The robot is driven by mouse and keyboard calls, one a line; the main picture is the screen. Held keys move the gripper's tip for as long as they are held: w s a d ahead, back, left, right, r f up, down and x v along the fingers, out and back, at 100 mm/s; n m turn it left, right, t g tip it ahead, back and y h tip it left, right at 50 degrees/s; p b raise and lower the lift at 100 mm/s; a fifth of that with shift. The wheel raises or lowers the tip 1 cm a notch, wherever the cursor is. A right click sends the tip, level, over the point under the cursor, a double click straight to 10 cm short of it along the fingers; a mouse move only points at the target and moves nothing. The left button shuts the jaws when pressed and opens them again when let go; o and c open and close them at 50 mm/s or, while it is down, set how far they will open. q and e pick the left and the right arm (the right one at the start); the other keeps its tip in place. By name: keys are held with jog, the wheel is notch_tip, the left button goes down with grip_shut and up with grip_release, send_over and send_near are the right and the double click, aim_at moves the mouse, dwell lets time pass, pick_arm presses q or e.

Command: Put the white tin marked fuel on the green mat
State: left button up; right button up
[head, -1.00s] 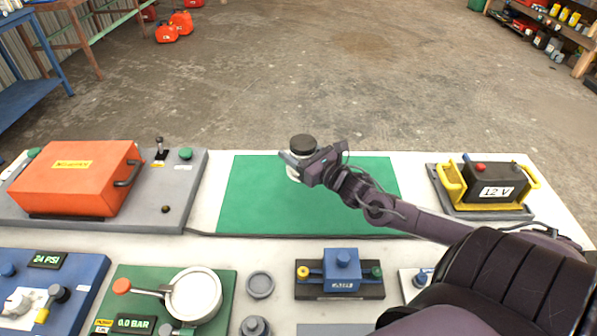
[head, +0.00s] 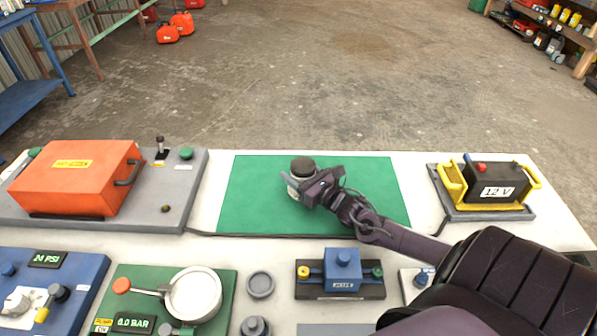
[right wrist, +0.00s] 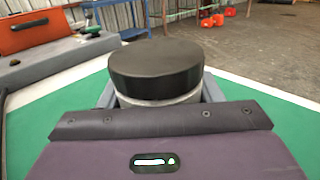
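The white tin (head: 293,186) with a black lid is at the middle of the green mat (head: 245,205) in the head view. My right gripper (head: 300,190) is around the tin, its fingers against the tin's sides. In the right wrist view the black lid (right wrist: 156,68) hides most of the tin, with a finger on each side of the pale body. The tin looks upright. Its marking and base are hidden, so I cannot tell whether it touches the mat. My left gripper is not in view.
An orange case (head: 75,180) on a grey board stands left of the mat. A black 12 V battery (head: 495,182) in a yellow holder stands to the right. Pump and gauge boards, including a blue block (head: 342,268), line the near side. The mat around the tin is clear.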

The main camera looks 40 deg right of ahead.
jog(key=o, duration=0.4)
jog(key=shift+o, duration=0.2)
jog(key=shift+r+p, duration=0.25)
jog(key=shift+p, duration=0.05)
jog(key=s+p, duration=0.1)
jog(key=s, duration=0.1)
jog(key=s+p, duration=0.1)
jog(key=s, duration=0.1)
jog(key=s+p, duration=0.2)
jog(key=shift+s+d, duration=0.25)
jog(key=shift+d, duration=0.05)
jog(key=shift+s+f, duration=0.15)
jog(key=shift+s, duration=0.4)
